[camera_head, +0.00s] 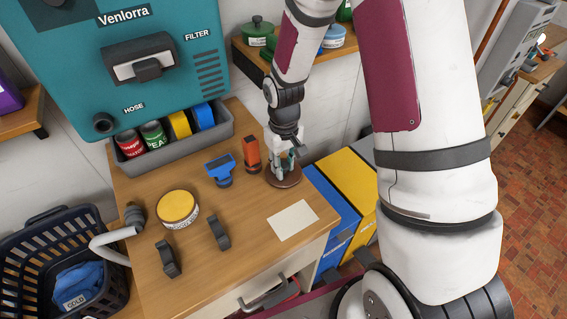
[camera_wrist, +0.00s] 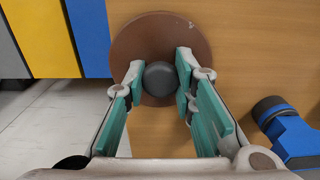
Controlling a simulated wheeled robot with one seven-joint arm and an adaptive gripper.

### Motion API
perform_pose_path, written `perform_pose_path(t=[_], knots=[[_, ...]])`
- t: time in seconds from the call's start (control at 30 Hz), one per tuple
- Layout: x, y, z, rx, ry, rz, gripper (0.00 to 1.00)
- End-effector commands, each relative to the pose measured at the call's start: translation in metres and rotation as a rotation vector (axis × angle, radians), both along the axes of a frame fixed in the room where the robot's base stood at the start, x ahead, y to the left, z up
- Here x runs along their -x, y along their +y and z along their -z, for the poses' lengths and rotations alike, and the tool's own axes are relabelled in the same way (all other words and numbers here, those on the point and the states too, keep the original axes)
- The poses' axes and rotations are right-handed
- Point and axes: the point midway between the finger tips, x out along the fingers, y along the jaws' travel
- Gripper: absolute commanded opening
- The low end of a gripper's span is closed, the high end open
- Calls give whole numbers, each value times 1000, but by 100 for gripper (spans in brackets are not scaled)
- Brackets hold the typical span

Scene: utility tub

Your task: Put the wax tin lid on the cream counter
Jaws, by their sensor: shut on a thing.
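The wax tin lid is a brown disc (camera_head: 285,178) with a dark grey knob, at the right edge of the wooden worktop. In the wrist view the brown lid (camera_wrist: 160,27) shows with its knob between the fingers. My gripper (camera_head: 284,163) is shut on the knob from above; its teal fingertips also show in the wrist view (camera_wrist: 160,73). I cannot tell whether the lid touches the worktop. A round tin with a yellow top (camera_head: 178,207) stands left on the worktop. A flat cream rectangle (camera_head: 293,220) lies at the front right, apart from the lid.
A blue tool (camera_head: 220,168) and an orange-and-black item (camera_head: 251,153) stand left of my gripper. Two dark clips (camera_head: 219,233) lie toward the front. A grey bin (camera_head: 172,148) of cans stands behind. Blue and yellow boxes (camera_head: 347,185) stand beyond the right edge.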

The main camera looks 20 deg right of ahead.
Motion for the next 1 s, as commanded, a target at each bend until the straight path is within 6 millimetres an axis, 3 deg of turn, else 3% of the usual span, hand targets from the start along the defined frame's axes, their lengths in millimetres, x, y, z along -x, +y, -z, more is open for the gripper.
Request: perform_pose_path(t=[0.17,0.2,0.3,0.67,0.77,1.0], knots=[[0,0,4,0,1,0,0],[0,0,3,0,1,0,31],[0,0,3,0,1,0,48],[0,0,-1,0,-1,0,48],[-1,0,-12,0,-3,0,48],[-1,0,-59,0,-6,1,48]])
